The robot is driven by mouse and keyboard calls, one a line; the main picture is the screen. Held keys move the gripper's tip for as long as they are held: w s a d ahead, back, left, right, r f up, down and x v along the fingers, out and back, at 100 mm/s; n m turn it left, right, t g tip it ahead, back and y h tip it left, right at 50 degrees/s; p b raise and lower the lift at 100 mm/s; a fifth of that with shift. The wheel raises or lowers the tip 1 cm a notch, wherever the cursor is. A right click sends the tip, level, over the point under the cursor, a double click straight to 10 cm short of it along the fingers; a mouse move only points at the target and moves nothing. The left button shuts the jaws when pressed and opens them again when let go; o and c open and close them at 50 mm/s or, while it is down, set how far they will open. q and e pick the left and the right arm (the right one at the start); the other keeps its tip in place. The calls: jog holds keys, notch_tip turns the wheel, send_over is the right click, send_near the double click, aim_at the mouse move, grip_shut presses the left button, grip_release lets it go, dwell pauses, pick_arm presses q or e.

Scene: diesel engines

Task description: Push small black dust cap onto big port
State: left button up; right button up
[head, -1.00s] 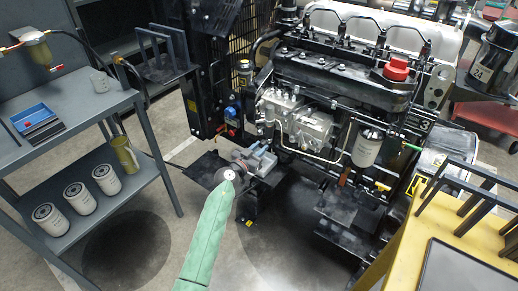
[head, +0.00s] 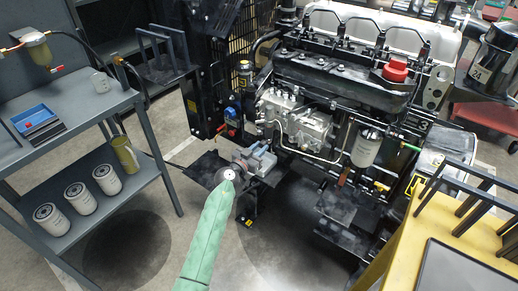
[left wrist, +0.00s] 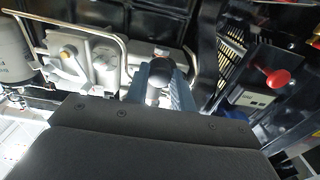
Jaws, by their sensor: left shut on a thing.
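My left gripper (head: 262,156) reaches in on its green-sleeved arm, low in front of the engine (head: 345,80). In the left wrist view its blue-grey fingers (left wrist: 161,84) are shut on a small black dust cap (left wrist: 160,70), which shows as a dark rounded end between them. The cap is too small to make out in the head view. A silver pump housing (head: 300,122) with fittings is on the engine beyond the gripper; it also shows in the left wrist view (left wrist: 88,62). I cannot tell which opening is the big port. My right gripper is not in view.
A grey shelf cart (head: 75,100) with several white filters (head: 75,197) stands at left. A yellow bench (head: 440,225) with a black rack is at right. A metal pipe (left wrist: 70,17) and a red knob (left wrist: 277,79) lie near the gripper's line.

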pick_arm(q)
jog(key=shift+c, duration=0.3)
jog(key=o, duration=0.9)
jog(key=shift+c, duration=0.2)
jog(key=shift+o, duration=1.1)
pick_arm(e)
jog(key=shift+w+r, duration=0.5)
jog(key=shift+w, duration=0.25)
pick_arm(q)
jog(key=shift+c, duration=0.4)
jog(key=shift+p+v, duration=1)
jog(key=shift+v, duration=0.05)
jog(key=shift+p+v, duration=1.7)
jog(key=shift+v, duration=0.75)
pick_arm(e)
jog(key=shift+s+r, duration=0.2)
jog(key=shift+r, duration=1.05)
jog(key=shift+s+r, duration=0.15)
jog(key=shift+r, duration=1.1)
